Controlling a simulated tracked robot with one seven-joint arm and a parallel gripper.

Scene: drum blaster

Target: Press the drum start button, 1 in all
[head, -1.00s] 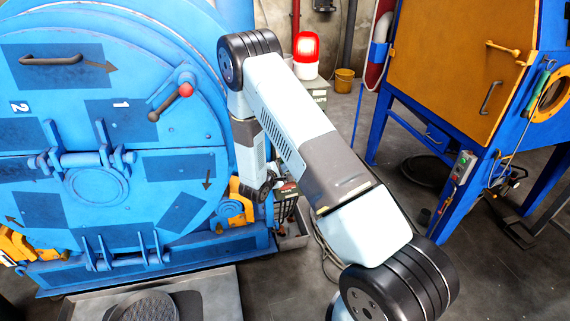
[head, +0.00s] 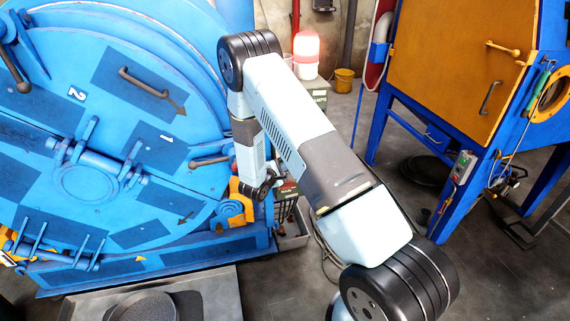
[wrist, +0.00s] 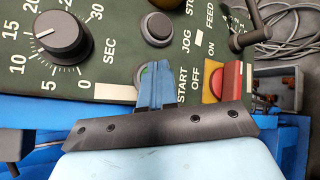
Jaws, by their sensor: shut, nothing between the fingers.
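The drum (head: 85,180) is a large blue round door with hinges and handles, at the left of the head view. In the wrist view the green control panel (wrist: 112,63) fills the upper part. The start button (wrist: 143,76) is a round button with a green face beside the START label, mostly hidden behind my fingers. My gripper (wrist: 156,72) is shut, its blue fingertips over this button and seemingly against it. In the head view my arm reaches down beside the drum, and the fingertips cannot be made out.
The panel also carries a black seconds dial (wrist: 60,38), a grey JOG button (wrist: 156,27) and a red and yellow OFF/ON switch (wrist: 224,82). A signal lamp (head: 306,55) stands behind. An orange and blue cabinet (head: 455,60) is at the right, with open floor between.

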